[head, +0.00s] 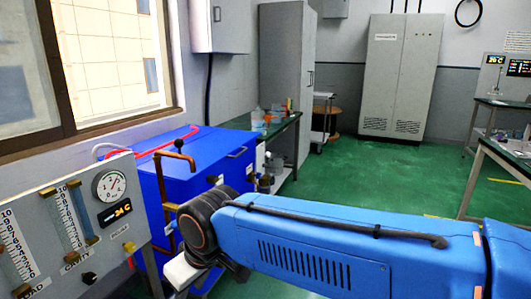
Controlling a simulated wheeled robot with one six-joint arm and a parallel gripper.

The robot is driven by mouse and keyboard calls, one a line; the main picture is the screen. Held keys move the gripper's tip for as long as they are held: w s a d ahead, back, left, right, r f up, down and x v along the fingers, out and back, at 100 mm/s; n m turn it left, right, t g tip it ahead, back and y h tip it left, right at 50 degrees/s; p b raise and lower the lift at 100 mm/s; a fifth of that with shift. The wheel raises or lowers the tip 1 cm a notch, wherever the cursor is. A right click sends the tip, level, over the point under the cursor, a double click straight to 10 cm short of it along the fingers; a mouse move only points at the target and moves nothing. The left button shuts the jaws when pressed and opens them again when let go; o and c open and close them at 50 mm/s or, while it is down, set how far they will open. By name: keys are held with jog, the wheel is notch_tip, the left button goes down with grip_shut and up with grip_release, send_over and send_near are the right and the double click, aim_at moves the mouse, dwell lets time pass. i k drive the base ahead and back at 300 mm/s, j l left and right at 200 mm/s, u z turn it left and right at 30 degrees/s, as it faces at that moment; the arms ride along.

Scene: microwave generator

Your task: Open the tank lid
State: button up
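The blue tank (215,185) stands left of centre under the window. Its flat blue lid (195,148) looks closed, with a small handle (237,152) near its right edge. A red line or hose runs along the lid's far left side. My blue arm reaches in from the right, and its dark wrist joint is in front of the tank's lower part, hiding some of it. A pale end piece of my arm shows below that joint. I cannot make out my gripper's fingers.
A grey panel (65,240) with a gauge and flow tubes stands at the front left. A brown pipe (165,195) with a black knob rises before the tank. A bench (283,128) with bottles stands behind it. Green floor (390,170) is open beyond my arm; tables stand at right.

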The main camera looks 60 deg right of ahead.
aim_at(208, 150)
jog(key=z, duration=1.2)
